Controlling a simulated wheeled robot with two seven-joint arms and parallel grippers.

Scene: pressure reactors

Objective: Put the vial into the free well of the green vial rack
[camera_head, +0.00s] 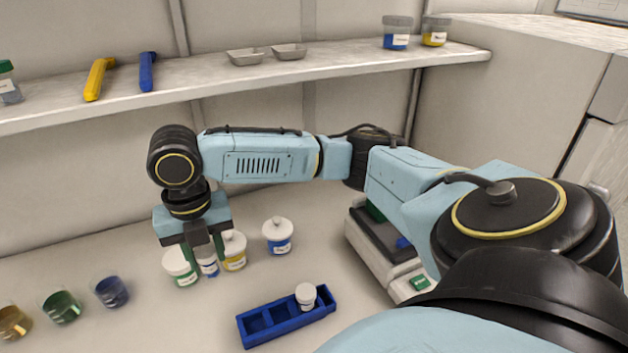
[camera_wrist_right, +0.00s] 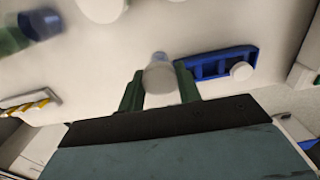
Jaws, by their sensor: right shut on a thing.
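My right gripper (camera_head: 205,254) points down over the bench at the left of the head view. It is shut on a small vial (camera_head: 209,268) with a blue-and-white label, among the white-lidded jars. In the right wrist view the vial (camera_wrist_right: 160,76) is between the dark green fingers. I cannot tell whether it touches the bench. I see no rack that is clearly green. A blue rack (camera_head: 262,338) lies on the bench to the right of the gripper, with a white-capped vial (camera_head: 306,294) in its right end and empty wells to the left. My left gripper is out of view.
White-lidded jars labelled green (camera_head: 180,268), yellow (camera_head: 235,252) and blue (camera_head: 279,237) crowd the gripper. Beakers with amber (camera_head: 12,322), green (camera_head: 61,308) and blue (camera_head: 111,292) contents stand left. A shelf (camera_head: 345,69) runs above; a device (camera_head: 372,254) is partly behind my arm.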

